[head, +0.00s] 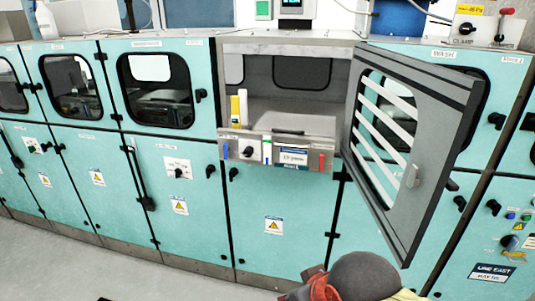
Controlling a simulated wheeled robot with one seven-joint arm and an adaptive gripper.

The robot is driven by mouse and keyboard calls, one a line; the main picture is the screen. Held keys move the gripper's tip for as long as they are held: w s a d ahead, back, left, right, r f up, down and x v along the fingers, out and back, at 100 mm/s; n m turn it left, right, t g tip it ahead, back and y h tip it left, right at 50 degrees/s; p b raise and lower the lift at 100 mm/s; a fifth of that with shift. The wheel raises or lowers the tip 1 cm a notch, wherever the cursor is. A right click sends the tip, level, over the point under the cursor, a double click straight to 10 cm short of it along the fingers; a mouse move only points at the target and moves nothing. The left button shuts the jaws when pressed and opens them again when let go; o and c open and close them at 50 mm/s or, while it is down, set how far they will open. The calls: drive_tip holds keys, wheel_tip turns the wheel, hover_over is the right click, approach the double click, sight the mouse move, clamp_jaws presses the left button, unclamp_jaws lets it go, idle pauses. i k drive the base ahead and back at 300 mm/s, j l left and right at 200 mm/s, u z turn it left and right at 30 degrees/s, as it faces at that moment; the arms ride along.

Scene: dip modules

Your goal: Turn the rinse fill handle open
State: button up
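No handle carries a label I can read as rinse fill, so I cannot tell which one it is. A label that seems to read "Rinse" (511,60) is small at the upper right, on the cabinet beside the WASH label (443,54). Below it is a black handle (496,120). A black knob (248,152) sits on a pale plate at the front of the open middle module (275,146). Another black knob (179,173) is on a white plate to its left. My gripper's fingers do not show; only a dark rounded part, probably of my arm, shows at the bottom.
A grey slatted door (420,130) stands swung open at centre right, jutting toward me and covering part of the WASH cabinet. A red-tipped lever (503,24) stands on the CLAMP box (480,28). Grey floor (60,270) is clear at lower left.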

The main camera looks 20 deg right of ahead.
sight(226, 148)
drive_tip(key=j+z, duration=0.25)
drive_tip(key=j, duration=0.4)
drive_tip(key=j+z, duration=0.3)
drive_tip(key=j, duration=0.35)
drive_tip(key=i, duration=0.05)
